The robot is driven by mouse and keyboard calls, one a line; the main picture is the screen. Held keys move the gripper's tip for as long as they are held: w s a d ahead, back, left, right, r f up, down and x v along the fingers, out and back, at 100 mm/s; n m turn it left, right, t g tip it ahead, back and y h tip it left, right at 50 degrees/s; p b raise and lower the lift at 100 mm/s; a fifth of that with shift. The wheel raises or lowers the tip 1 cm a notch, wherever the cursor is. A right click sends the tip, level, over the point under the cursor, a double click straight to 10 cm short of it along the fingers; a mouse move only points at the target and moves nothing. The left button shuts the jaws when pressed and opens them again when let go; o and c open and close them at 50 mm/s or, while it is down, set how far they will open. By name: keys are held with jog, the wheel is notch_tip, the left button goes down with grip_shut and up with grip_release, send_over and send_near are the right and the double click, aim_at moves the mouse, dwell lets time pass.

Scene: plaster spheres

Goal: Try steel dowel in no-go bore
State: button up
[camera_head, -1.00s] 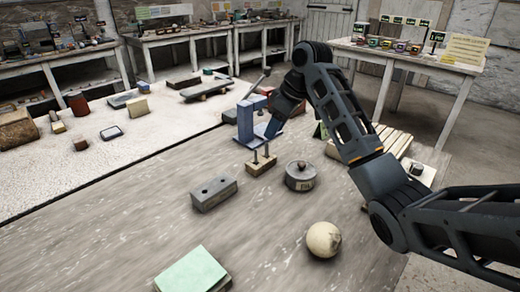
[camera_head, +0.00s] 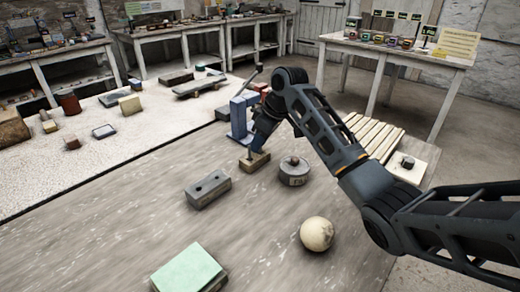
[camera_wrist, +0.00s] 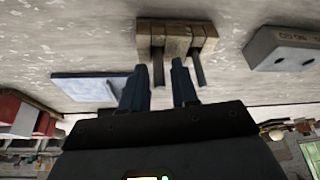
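A wooden block (camera_head: 255,163) holds two upright steel dowels, which show in the wrist view as a left dowel (camera_wrist: 158,68) and a right dowel (camera_wrist: 198,70). My gripper (camera_wrist: 160,78) is open. Its two dark blue fingers are apart, with the left dowel showing between their tips and the right dowel outside the right finger. I see no contact. In the head view my gripper (camera_head: 252,150) is at the block and hides most of the dowels. A grey gauge block (camera_head: 208,190) with two bores lies in front; it also shows in the wrist view (camera_wrist: 285,50).
A blue stand (camera_head: 238,118) with a lever is just behind my gripper. A round grey weight (camera_head: 294,172) is close on the right. A pale sphere (camera_head: 317,234) and a green block (camera_head: 189,270) lie nearer. The table between them is clear.

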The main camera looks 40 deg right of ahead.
grip_shut()
jog(key=shift+r, duration=0.15)
